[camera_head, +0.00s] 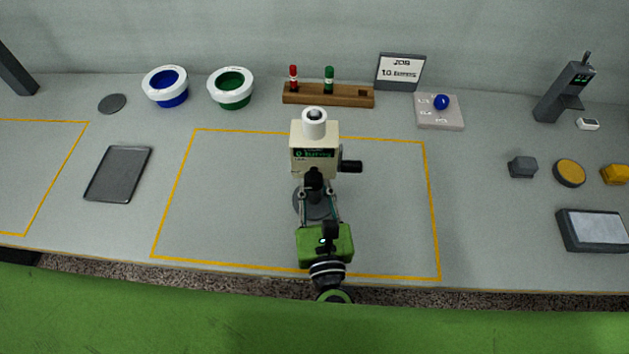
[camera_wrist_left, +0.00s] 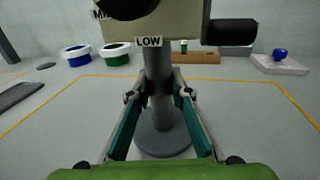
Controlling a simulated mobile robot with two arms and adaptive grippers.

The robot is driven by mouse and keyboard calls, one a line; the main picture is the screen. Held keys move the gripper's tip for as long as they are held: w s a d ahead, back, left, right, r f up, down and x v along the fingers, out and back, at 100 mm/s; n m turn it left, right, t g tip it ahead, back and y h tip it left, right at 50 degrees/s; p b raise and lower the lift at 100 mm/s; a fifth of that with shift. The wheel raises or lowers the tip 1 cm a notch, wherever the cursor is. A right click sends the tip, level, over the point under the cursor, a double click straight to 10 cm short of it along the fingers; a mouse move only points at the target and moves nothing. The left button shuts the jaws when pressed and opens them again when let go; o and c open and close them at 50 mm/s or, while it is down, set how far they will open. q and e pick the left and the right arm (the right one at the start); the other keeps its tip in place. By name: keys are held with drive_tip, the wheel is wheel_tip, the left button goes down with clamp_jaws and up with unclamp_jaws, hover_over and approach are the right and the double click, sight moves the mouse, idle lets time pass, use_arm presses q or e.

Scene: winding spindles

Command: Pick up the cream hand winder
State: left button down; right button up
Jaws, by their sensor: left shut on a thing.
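The cream hand winder (camera_head: 310,160) stands upright in the middle of the yellow-outlined area in the head view. It has a cream body with a dark display, a white spool on top and a black crank at its right. Its dark post and round grey base (camera_wrist_left: 163,142) show in the left wrist view, with a "LOW" label above the post. My left gripper (camera_head: 317,190) comes from the near edge and is shut on the post below the body, a finger on each side. I cannot tell whether the base touches the table. My right gripper is not in view.
A wooden rack (camera_head: 328,95) with a red and a green spindle stands behind. A blue bowl (camera_head: 167,88) and a green bowl (camera_head: 231,90) are back left. A grey tray (camera_head: 118,174) lies left. A grey device (camera_head: 565,92) stands back right. The table around the winder is clear.

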sight(315, 196)
use_arm(q)
drive_tip(key=s+r+p, duration=0.3)
drive_tip(key=s+r, duration=0.7)
drive_tip(key=s, duration=0.4)
drive_tip(key=shift+d+r, duration=0.15)
drive_tip(key=shift+d, duration=0.3)
drive_tip(key=shift+w+a+f+b, duration=0.15)
drive_tip(key=shift+w+f+b, duration=1.55)
drive_tip(key=shift+w+f, duration=0.5)
drive_tip(key=shift+w+a+f+b, duration=0.15)
drive_tip(key=shift+w+f+b, duration=1.55)
drive_tip(key=shift+w, duration=0.8)
drive_tip(key=shift+w+a+f+b, duration=0.15)
drive_tip(key=shift+w+f+b, duration=1.5)
drive_tip(key=shift+w+f, duration=0.55)
drive_tip(key=shift+w+r, duration=0.15)
drive_tip(key=shift+f+b, duration=0.7)
